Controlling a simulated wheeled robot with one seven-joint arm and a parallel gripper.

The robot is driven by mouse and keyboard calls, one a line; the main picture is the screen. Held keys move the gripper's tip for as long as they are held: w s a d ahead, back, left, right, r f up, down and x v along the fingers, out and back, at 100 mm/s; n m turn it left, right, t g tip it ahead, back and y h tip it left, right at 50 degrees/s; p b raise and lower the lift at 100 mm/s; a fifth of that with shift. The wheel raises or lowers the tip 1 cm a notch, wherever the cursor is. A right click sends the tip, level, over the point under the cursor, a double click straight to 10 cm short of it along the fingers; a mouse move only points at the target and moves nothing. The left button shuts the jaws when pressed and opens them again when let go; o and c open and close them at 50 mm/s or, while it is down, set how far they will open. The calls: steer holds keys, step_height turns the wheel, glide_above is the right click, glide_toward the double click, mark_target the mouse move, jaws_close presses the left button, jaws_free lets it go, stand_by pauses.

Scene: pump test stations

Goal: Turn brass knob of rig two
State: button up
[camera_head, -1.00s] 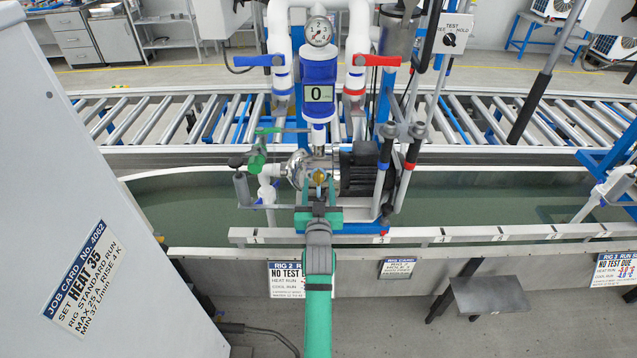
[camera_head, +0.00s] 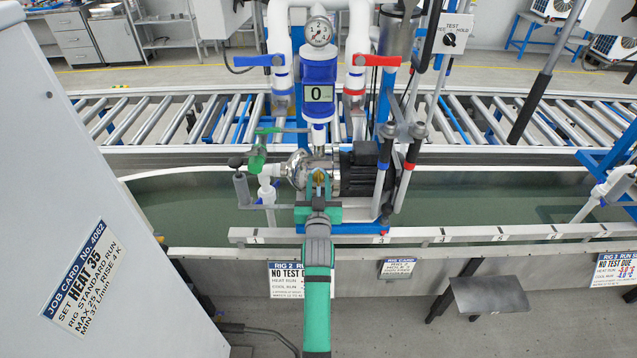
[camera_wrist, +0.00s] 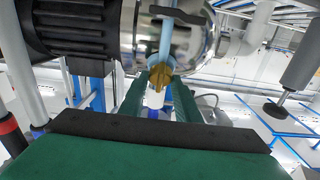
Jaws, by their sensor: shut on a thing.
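The brass knob (camera_head: 319,176) of rig two sits low on the front of the shiny metal pump (camera_head: 297,170). In the wrist view the knob (camera_wrist: 161,76) shows as a yellow winged piece below the pump body (camera_wrist: 185,45). My gripper (camera_head: 319,183), with green fingers, reaches up to the knob from the front. In the wrist view its fingers (camera_wrist: 160,88) stand on both sides of the knob and are shut on it. The exact contact faces are partly hidden.
A green-handled valve (camera_head: 256,158) stands left of the pump, and the black motor (camera_head: 359,168) stands right of it. Blue (camera_head: 258,60) and red (camera_head: 376,60) lever handles are above. The display (camera_head: 319,94) reads 0. A grey cabinet (camera_head: 100,200) fills the left side.

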steer(key=shift+a+m+h, duration=0.15)
steer(key=shift+m+h, duration=0.15)
steer(key=shift+m, duration=0.1)
steer(key=m+h, duration=0.1)
steer(key=m, duration=0.2)
steer(key=shift+a+h, duration=0.2)
steer(key=shift+h, duration=0.2)
steer(key=m+g+h, duration=0.1)
steer(key=m, duration=0.1)
steer(key=m+h, duration=0.1)
steer(key=m, duration=0.2)
steer(key=m+g+h, duration=0.1)
steer(key=m, duration=0.2)
steer(key=shift+w+a+r+g, duration=0.1)
steer(key=shift+r+g, duration=0.05)
steer(key=shift+g, duration=0.15)
steer(key=m+g+h, duration=0.1)
steer(key=m, duration=0.1)
steer(key=m+g, duration=0.1)
steer(key=m, duration=0.2)
steer(key=shift+w+a+r+h, duration=0.1)
steer(key=shift+a+r+h, duration=0.1)
steer(key=shift+h, duration=0.2)
steer(key=shift+r+m+g, duration=0.1)
steer(key=shift+m+g, duration=1.2)
steer(key=shift+m, duration=0.9)
steer(key=shift+w, duration=0.1)
steer(key=o, duration=1)
steer(key=shift+d, duration=0.15)
steer(key=shift+o, duration=0.2)
